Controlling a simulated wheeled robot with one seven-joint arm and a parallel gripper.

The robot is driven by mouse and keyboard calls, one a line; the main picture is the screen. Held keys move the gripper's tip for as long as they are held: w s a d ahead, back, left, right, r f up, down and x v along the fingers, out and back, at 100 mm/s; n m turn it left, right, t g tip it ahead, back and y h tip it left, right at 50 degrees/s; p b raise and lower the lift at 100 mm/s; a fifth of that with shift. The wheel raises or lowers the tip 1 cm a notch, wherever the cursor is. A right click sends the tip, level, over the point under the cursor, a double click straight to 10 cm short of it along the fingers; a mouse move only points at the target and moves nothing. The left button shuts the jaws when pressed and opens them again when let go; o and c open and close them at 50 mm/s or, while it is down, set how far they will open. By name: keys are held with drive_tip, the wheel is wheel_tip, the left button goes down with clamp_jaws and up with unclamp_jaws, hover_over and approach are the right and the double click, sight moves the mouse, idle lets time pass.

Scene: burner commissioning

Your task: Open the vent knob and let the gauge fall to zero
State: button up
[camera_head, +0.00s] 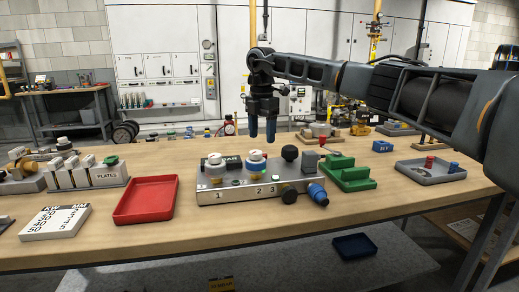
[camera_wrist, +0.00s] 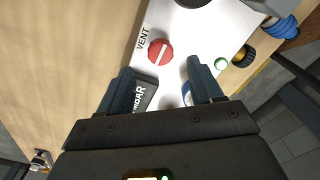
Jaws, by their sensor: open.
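The vent knob (camera_wrist: 159,52) is a round red knob with a white line across it, beside the printed word VENT on a pale metal panel (camera_wrist: 220,35). I cannot make it out in the head view. A dark display marked mBAR (camera_wrist: 144,95) lies partly hidden by a finger; its reading is not legible. My gripper (camera_wrist: 160,75) is open and empty, with the red knob just beyond its fingertips in the picture. In the head view my gripper (camera_head: 262,138) hangs pointing down above the metal block (camera_head: 225,193), apart from it.
Knobs crowd the block, among them a black one (camera_head: 290,153) and a blue one (camera_head: 318,194). A green holder (camera_head: 350,180) stands to its right and a red tray (camera_head: 146,200) to its left. The table front (camera_head: 110,245) has bare wood.

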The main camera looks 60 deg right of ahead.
wheel_tip(320, 180, down, 6)
drive_tip(key=shift+f, duration=0.1)
idle(0.4)
drive_tip(key=c, duration=1.1)
